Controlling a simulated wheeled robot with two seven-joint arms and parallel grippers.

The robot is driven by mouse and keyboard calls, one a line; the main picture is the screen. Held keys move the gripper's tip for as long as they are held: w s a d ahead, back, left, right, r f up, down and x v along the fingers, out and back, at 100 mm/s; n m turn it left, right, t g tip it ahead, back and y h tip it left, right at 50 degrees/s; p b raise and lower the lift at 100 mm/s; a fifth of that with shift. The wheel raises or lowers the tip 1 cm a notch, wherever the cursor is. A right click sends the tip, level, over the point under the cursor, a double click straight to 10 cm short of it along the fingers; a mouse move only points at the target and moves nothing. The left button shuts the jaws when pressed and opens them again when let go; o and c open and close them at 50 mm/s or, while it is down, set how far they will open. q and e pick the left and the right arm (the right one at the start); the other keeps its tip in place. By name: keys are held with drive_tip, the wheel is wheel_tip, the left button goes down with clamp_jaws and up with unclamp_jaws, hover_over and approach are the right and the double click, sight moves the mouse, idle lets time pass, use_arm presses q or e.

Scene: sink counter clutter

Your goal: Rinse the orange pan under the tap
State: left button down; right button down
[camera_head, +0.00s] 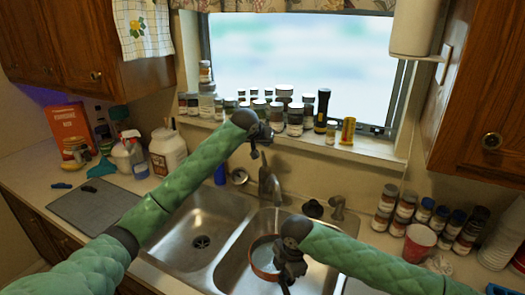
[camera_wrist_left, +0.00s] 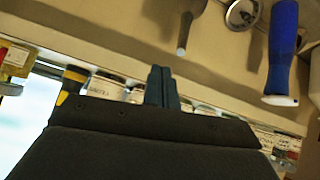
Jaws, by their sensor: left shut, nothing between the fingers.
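The orange pan (camera_head: 262,262) sits in the right basin of the steel sink (camera_head: 238,232), partly hidden by my right gripper. The grey tap (camera_head: 266,183) stands behind the sink near the divider. My right gripper (camera_head: 287,276) is over the right basin at the pan's right side. I cannot tell whether it grips the pan or whether its fingers are open.
Several jars (camera_head: 284,94) line the window sill close to my left gripper. Jars and a red cup (camera_head: 419,242) crowd the right counter. The left basin is empty.

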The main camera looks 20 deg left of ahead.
use_arm(q)
drive_tip(key=r+g, duration=0.1)
drive_tip(key=w+a+r+n+g, duration=0.1)
drive_tip(key=r+g, duration=0.2)
drive_tip(key=g, duration=0.1)
drive_tip(key=shift+w+a+r+n, duration=0.15)
drive_tip(key=shift+a+r+n, duration=0.15)
drive_tip(key=shift+r+n, duration=0.1)
drive_tip(key=shift+r+g, duration=0.6)
drive_tip(key=shift+r, duration=0.25)
approach(264, 157)
drive_tip(key=shift+n, duration=0.3)
drive_tip(key=w+f, duration=0.2)
drive_tip(key=f, duration=0.1)
drive_tip(key=w+f, duration=0.2)
drive_tip(key=shift+a, duration=0.35)
drive_tip(key=shift+s, duration=0.15)
